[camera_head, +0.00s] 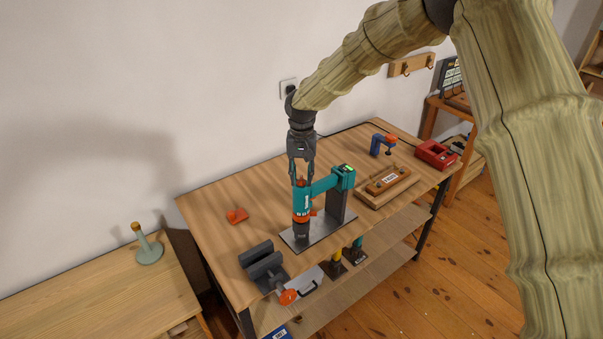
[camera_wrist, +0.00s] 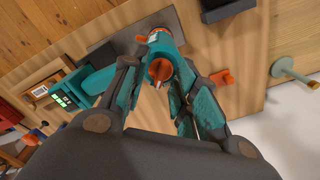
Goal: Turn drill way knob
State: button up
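A teal and dark drill (camera_head: 302,200) stands upright in its drill stand (camera_head: 340,200), on a flat grey base plate (camera_head: 325,228). An orange knob (camera_wrist: 160,71) tops the drill; in the head view it is mostly hidden by my fingers. An orange collar (camera_wrist: 155,36) sits lower on the drill. My gripper (camera_head: 301,180) points down from directly above the drill, its fingertips at knob height. In the wrist view my gripper (camera_wrist: 162,85) has its fingers apart, one on each side of the knob. Contact with the knob cannot be made out.
An orange part (camera_head: 236,215) lies left of the drill on the workbench (camera_head: 215,190). A dark vise (camera_head: 262,265) is at the front left. A wooden board with a block (camera_head: 388,185), a blue clamp (camera_head: 382,144) and a red box (camera_head: 436,154) are to the right.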

grip_shut()
jog(key=shift+n, duration=0.3)
jog(key=n, duration=0.3)
jog(key=shift+w+n+b, duration=0.1)
jog(key=shift+n+b, duration=0.25)
jog(key=shift+n, duration=1.65)
grip_release()
